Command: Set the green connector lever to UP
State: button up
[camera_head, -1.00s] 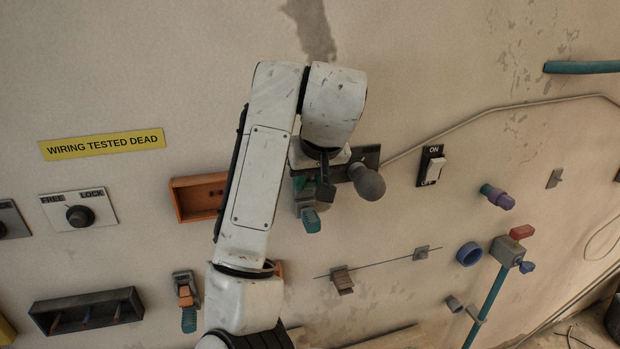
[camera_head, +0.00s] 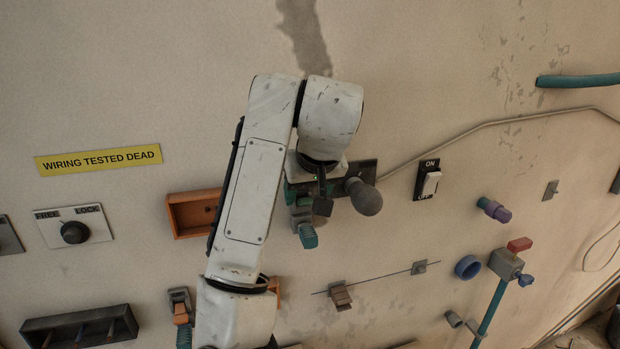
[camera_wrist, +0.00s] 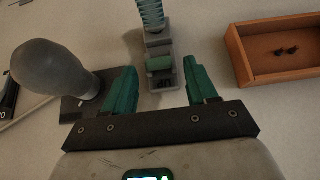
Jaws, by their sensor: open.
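The green connector (camera_head: 303,216) is a grey wall-mounted housing with a teal ribbed plug (camera_head: 308,236) hanging below it. In the wrist view, turned about upside down, the plug (camera_wrist: 150,14) is at the top. The green lever (camera_wrist: 160,63) shows as a short green block across the grey housing; whether it stands up or down is not clear. My gripper (camera_wrist: 160,66) is open, with one teal finger on each side of the lever and visible gaps. In the head view my arm and wrist hide the lever and most of the fingers.
A grey round knob (camera_head: 364,197) stands out close beside my gripper, also large in the wrist view (camera_wrist: 52,68). An orange open box (camera_head: 192,213) is on the other side. An ON/OFF switch (camera_head: 428,181) is farther right. Another connector (camera_head: 180,308) with an orange lever is lower left.

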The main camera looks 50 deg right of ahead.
jog(key=v, duration=1)
jog(key=shift+a+b, duration=0.15)
jog(key=shift+b, duration=0.15)
jog(key=shift+r, duration=0.1)
dwell(1.2)
